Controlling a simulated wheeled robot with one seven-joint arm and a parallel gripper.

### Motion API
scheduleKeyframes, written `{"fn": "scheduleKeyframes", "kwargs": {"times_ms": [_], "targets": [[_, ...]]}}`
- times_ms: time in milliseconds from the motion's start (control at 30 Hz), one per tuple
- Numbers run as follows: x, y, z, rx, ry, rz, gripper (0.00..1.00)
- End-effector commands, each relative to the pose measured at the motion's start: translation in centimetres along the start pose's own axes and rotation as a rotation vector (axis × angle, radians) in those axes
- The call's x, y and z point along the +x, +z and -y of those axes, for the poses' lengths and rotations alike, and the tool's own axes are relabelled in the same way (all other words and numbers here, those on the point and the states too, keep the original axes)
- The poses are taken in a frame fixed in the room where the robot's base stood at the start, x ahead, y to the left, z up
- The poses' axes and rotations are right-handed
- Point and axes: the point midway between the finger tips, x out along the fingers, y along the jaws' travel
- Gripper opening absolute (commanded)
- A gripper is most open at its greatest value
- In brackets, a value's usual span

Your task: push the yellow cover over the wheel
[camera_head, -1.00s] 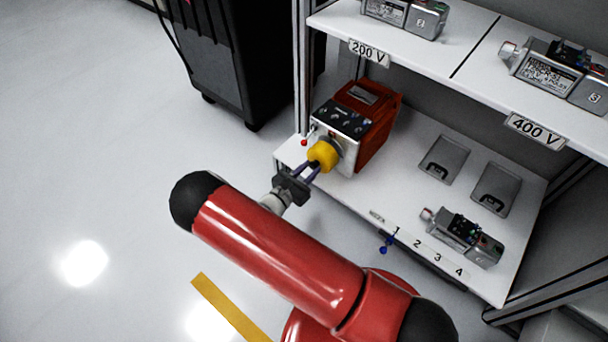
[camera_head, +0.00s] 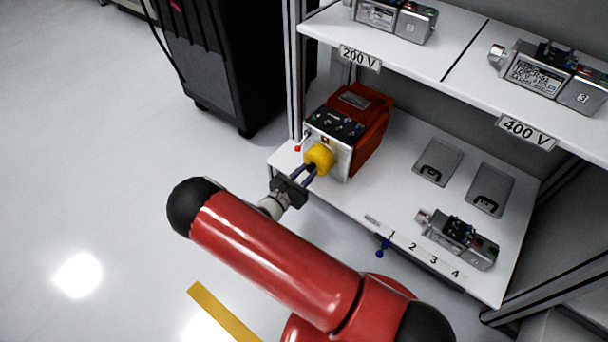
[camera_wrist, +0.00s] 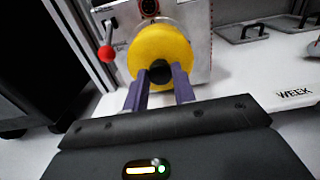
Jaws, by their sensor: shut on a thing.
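The yellow cover (camera_head: 320,159) is a round cap on the pale front face of the orange-red machine (camera_head: 366,120), on the lower shelf. It also shows face-on in the wrist view (camera_wrist: 160,45). My gripper (camera_head: 312,168) is in front of it, with the purple fingers closed on the black knob (camera_wrist: 160,72) at the cover's centre. The wheel is not visible behind the cover. Whether the cover sits flush against the face cannot be told.
A small red-tipped lever (camera_wrist: 106,52) stands out from the machine's face, left of the cover. A numbered shelf (camera_head: 385,190) holds a grey motor unit (camera_head: 459,238) and two flat grey plates. A blue-knobbed piece (camera_head: 383,247) sits at the front edge. Open floor lies left.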

Motion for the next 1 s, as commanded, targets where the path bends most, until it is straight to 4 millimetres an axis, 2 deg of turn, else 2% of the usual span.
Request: {"fn": "scheduleKeyframes", "kwargs": {"times_ms": [200, 233, 400, 600, 733, 1000], "targets": [[-0.06, 0.01, 0.00, 0.000, 0.000, 0.000, 0.00], [-0.06, 0.01, 0.00, 0.000, 0.000, 0.000, 0.29], [-0.07, 0.00, 0.00, 0.000, 0.000, 0.000, 0.51], [-0.06, -0.01, 0.00, 0.000, 0.000, 0.000, 0.52], [-0.06, -0.03, 0.01, 0.000, 0.000, -0.001, 0.69], [-0.06, -0.02, 0.01, 0.000, 0.000, 0.000, 0.69]]}}
